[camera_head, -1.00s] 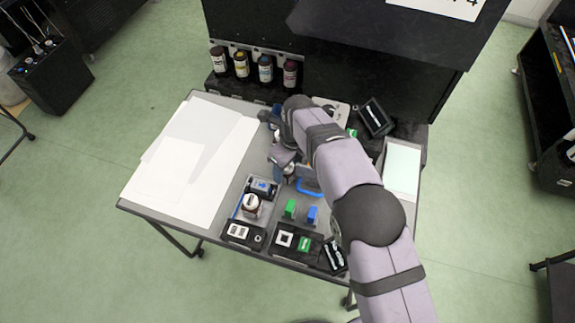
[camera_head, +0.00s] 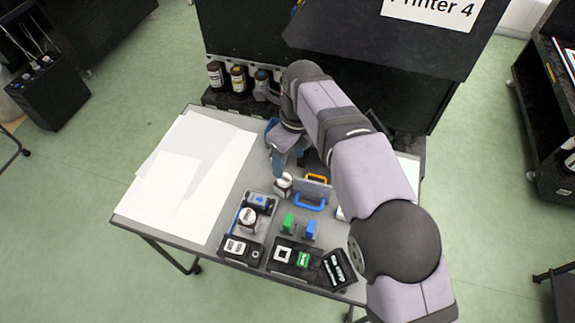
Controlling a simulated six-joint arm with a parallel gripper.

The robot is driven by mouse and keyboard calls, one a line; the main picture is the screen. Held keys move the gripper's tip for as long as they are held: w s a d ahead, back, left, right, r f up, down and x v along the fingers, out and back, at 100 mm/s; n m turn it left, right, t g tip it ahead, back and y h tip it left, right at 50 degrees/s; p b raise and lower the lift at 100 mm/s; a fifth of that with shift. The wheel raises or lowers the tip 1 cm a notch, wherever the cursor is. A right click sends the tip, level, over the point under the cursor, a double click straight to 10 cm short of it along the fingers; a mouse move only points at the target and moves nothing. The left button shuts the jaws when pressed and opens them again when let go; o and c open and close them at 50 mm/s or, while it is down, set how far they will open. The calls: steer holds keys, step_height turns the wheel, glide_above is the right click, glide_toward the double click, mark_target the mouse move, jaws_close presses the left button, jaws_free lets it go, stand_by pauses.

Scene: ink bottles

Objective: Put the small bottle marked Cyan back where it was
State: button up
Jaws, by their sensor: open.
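A small white-capped bottle (camera_head: 283,185) with a dark lower part stands at the back of the tray area, just below my gripper. A second white-capped bottle (camera_head: 248,219) sits in the left compartment of the tray. Labels are too small to read, so I cannot tell which is Cyan. My gripper (camera_head: 281,168) is open, pointing down, close to the first bottle; I cannot tell whether it touches it. My arm hides the rack's right end.
White sheets (camera_head: 180,185) cover the table's left side. The grey tray (camera_head: 268,228) holds a blue-marked box (camera_head: 259,203), a green block (camera_head: 288,221), a blue block (camera_head: 310,229) and black boxes. Blue (camera_head: 310,203) and orange (camera_head: 316,178) handles stand behind. The printer (camera_head: 400,60) closes off the back.

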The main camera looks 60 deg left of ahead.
steer(key=shift+r, duration=0.35)
steer(key=w+d+r+n, duration=0.1)
steer(key=w+d+n, duration=0.2)
steer(key=w+d, duration=0.9)
steer(key=w+d+n, duration=0.3)
steer(key=w+d, duration=0.7)
steer(key=d, duration=0.4)
steer(key=d+n+t, duration=0.1)
steer(key=d+n, duration=0.1)
steer(key=d, duration=0.9)
steer(key=s+d+f+n, duration=0.1)
steer(key=s+d, duration=0.2)
steer(key=d, duration=0.3)
steer(key=s+d+f+n, duration=0.2)
steer(key=s+d, duration=0.2)
steer(key=d, duration=0.3)
steer(key=s+d+f+n+h, duration=0.1)
steer(key=s+d+n, duration=0.1)
steer(key=d, duration=0.5)
steer(key=shift+s+f, duration=0.15)
steer(key=shift+s, duration=0.65)
steer(key=shift+o, duration=0.5)
steer(key=shift+s+d+f, duration=0.1)
steer(key=shift+s+d, duration=0.05)
steer(key=shift+s, duration=0.05)
